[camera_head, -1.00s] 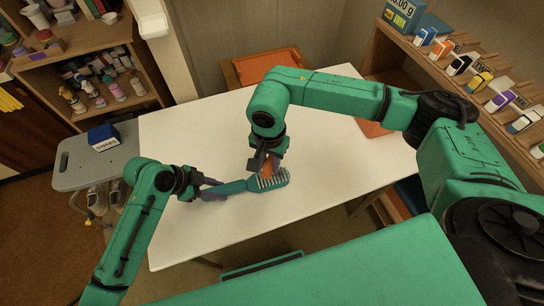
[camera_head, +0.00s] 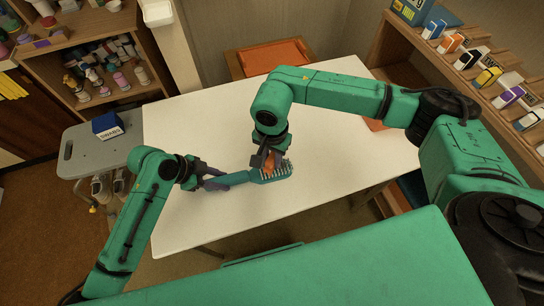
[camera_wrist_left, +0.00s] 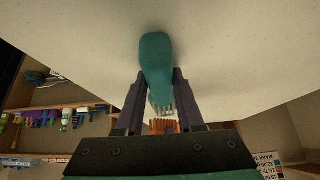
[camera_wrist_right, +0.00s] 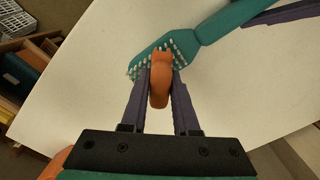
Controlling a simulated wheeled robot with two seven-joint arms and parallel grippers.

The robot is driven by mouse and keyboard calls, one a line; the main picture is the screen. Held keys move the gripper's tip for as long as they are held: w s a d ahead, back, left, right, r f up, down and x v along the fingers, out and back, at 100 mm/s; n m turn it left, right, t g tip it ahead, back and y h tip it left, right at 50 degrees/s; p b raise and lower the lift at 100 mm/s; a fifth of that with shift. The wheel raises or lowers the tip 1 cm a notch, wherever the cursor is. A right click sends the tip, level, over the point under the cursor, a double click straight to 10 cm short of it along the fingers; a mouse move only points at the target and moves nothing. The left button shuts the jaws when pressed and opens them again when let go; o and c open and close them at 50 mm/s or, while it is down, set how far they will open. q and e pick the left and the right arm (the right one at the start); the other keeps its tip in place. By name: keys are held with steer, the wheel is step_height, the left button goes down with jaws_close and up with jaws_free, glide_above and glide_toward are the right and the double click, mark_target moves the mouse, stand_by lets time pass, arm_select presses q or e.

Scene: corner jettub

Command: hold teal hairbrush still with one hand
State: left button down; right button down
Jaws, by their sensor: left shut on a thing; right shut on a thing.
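The teal hairbrush (camera_head: 240,179) is over the white table, its bristled head (camera_head: 280,173) to the right with pale bristles showing. My left gripper (camera_head: 222,182) is shut on its handle, which also shows between the fingers in the left wrist view (camera_wrist_left: 155,60). My right gripper (camera_head: 266,162) is at the bristled head, shut on a small orange thing (camera_wrist_right: 160,80). This orange thing overlaps the bristles in the right wrist view; whether it touches them I cannot tell. The fingers hide part of it.
The white table (camera_head: 200,130) is mostly bare around the brush. A grey stool or cart (camera_head: 90,155) with a dark blue box (camera_head: 107,125) stands at the left. A shelf with several small boxes (camera_head: 488,77) stands at the right.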

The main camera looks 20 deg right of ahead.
arm_select(q)
steer(key=shift+s+a+f, duration=0.1)
steer(key=shift+s+f, duration=0.15)
steer(key=shift+f, duration=0.05)
arm_select(e)
steer(key=shift+f, duration=0.9)
steer(key=shift+d, duration=0.1)
